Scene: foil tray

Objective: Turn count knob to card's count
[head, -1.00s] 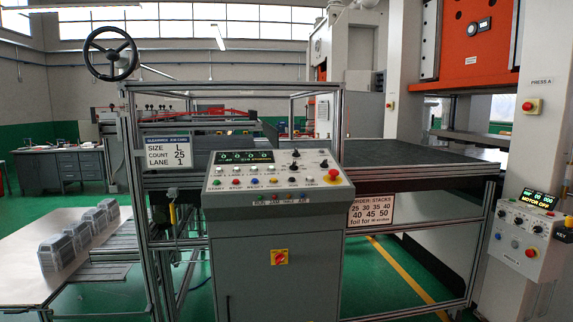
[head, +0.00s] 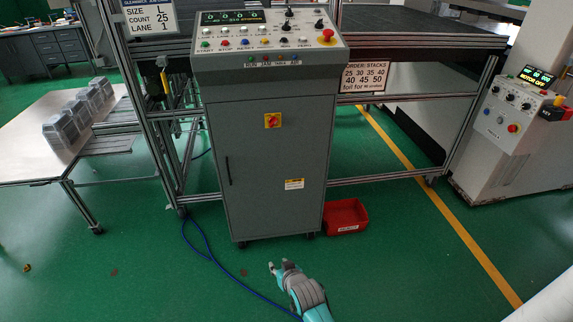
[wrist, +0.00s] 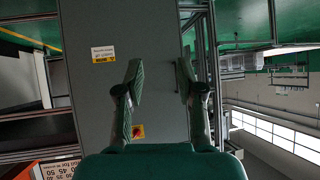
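My gripper (head: 279,266) is low in front of the cabinet, well below the panel. In the wrist view my gripper (wrist: 160,78) is open and empty, with the grey cabinet front (wrist: 95,85) beyond it.
A red bin (head: 346,216) sits on the floor right of the cabinet. A stacks sign (head: 362,79) lists 25 to 50. A table with foil trays (head: 70,125) stands left, a control box (head: 510,120) right. A blue cable (head: 215,262) crosses the floor. Green floor in front is open.

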